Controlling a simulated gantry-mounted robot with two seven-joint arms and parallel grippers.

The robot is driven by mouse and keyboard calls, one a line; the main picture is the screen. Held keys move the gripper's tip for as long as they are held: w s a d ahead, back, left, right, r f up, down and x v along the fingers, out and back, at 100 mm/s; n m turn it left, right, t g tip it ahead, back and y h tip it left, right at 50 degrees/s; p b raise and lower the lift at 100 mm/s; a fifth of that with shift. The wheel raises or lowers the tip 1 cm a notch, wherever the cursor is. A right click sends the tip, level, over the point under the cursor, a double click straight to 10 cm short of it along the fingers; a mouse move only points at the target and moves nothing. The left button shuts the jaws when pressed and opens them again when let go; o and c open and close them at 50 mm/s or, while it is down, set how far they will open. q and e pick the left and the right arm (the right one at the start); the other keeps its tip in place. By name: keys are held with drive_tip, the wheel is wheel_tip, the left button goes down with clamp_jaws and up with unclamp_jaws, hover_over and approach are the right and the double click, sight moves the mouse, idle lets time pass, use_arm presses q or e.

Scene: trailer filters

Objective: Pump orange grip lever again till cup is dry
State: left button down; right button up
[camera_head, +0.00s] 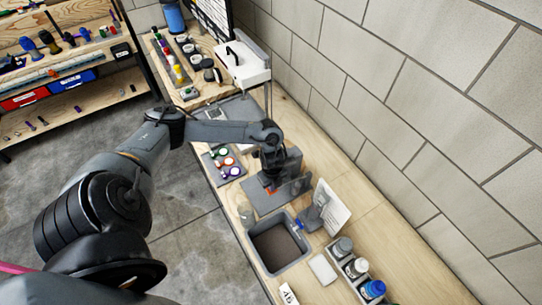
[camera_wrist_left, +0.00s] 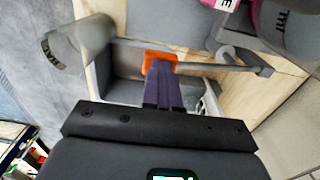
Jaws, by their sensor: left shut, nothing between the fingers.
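The orange grip (camera_wrist_left: 158,59) is at the end of a grey lever bar (camera_wrist_left: 222,68) in the left wrist view. A small bit of orange (camera_head: 270,190) shows under my gripper in the head view. My left gripper (camera_wrist_left: 162,70) is shut and empty, its fingertips over or against the orange grip; I cannot tell whether they touch. It also shows in the head view (camera_head: 269,183), above a grey device (camera_head: 262,197).
A dark square basin (camera_head: 254,247) is set in front of the device. A white card (camera_head: 333,208), a rack of bottles (camera_head: 345,272) and a tray of round coloured pots (camera_head: 213,164) are near. The tiled wall (camera_head: 400,110) bounds the bench.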

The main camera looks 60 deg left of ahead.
use_arm(q)
drive_tip(key=shift+f+b, duration=1.55)
drive_tip(key=shift+f, duration=0.9)
drive_tip(key=shift+r+p, duration=3.45)
drive_tip(key=shift+p, duration=0.1)
